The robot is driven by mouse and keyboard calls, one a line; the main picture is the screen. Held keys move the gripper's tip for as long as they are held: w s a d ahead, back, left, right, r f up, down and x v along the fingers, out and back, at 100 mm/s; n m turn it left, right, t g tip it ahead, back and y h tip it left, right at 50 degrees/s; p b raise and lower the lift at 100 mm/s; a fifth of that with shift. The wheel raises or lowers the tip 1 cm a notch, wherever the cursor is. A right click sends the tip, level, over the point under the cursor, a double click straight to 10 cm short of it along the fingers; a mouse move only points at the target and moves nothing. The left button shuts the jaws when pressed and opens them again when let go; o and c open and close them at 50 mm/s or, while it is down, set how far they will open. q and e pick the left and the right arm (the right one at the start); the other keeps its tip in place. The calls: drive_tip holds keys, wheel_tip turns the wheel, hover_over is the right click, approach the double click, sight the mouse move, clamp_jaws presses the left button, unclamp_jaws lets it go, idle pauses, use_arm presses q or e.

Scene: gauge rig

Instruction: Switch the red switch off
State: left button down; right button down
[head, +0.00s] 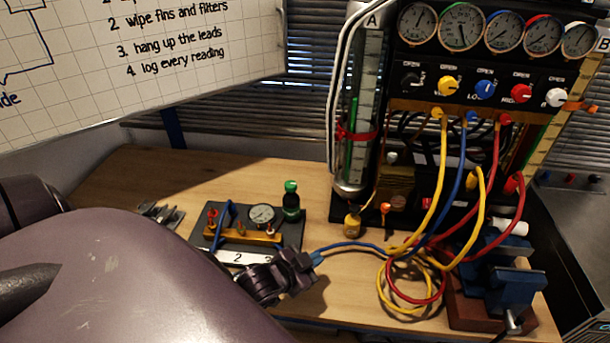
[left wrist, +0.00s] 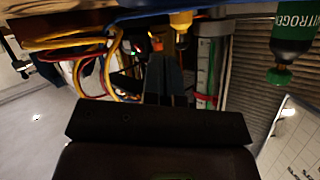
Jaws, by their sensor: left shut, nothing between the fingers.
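A small red part that looks like the red switch (head: 427,187) sits low on the front of the gauge rig, partly behind a yellow hose. I cannot tell its on or off position. My left gripper (head: 302,262) is shut and empty over the bench, left of the rig and well apart from the red part. Its dark fingers also show in the left wrist view (left wrist: 166,82), close together, with hoses and a yellow fitting beyond them. The red switch is not clear in that view. My right gripper is not in view.
A small plate with a gauge (head: 262,215) and a green-topped fitting (head: 291,198) lies behind my left gripper. Coiled hoses (head: 412,290) and a blue vise (head: 508,278) stand to the right. The bench (head: 190,172) is clear at the back left. A nitrogen bottle (left wrist: 292,35) shows in the left wrist view.

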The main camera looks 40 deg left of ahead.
use_arm(q)
drive_tip(key=shift+s+f, duration=0.1)
drive_tip(key=shift+s, duration=0.1)
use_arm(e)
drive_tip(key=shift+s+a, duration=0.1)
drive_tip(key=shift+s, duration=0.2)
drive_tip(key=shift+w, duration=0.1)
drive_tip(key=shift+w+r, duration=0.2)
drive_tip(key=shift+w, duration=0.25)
